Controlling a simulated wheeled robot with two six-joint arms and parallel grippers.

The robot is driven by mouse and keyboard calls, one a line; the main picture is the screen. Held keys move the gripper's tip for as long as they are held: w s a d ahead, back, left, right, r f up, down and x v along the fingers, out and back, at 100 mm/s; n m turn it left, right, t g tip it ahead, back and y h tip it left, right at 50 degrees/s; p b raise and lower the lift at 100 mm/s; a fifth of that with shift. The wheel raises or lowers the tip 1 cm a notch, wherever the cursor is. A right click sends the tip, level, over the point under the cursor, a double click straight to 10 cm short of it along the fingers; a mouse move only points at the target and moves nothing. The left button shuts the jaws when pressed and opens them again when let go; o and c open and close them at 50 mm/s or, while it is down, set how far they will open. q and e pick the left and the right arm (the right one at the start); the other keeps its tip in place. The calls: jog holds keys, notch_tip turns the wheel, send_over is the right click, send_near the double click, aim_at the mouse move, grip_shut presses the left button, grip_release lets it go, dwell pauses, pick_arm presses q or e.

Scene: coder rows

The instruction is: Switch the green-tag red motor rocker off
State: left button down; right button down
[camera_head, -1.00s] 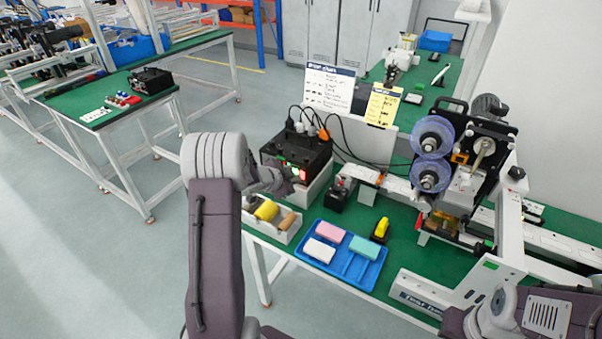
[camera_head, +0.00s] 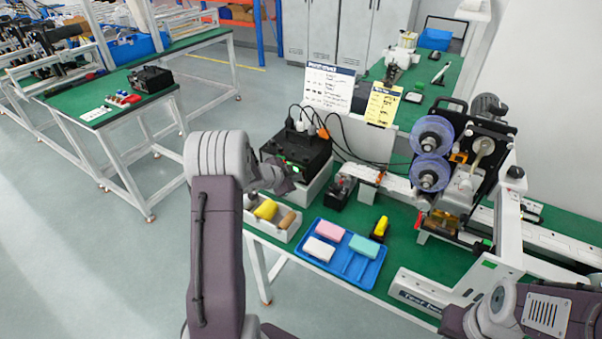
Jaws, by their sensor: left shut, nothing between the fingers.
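The black control box (camera_head: 297,147) stands on a white base on the green bench, with plugs and cables on its top. A bright green patch (camera_head: 297,168) shows on its front panel. I see no clear red rocker there; the panel is small in view and my gripper covers part of it. My left gripper (camera_head: 287,185) is shut and empty, right at the lower front of the box; I cannot tell if it touches. My right arm (camera_head: 520,312) is at the lower right, its gripper out of view.
A blue tray (camera_head: 345,263) with pink, white and green blocks lies in front. A white bin (camera_head: 283,233) with yellow and brown rolls is below my left gripper. A small black box (camera_head: 340,192) with a red top and the coder machine (camera_head: 470,160) stand to the right.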

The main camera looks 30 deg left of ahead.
pick_arm(q)
jog(key=shift+s, duration=0.15)
jog(key=shift+s+f, duration=0.1)
jog(key=shift+s, duration=0.55)
jog(key=s, duration=0.1)
jog(key=s+b, duration=0.1)
jog(key=s, duration=0.1)
jog(key=s+b, duration=0.1)
jog(key=s, duration=0.1)
jog(key=shift+a+f, duration=0.25)
jog(key=shift+f, duration=0.15)
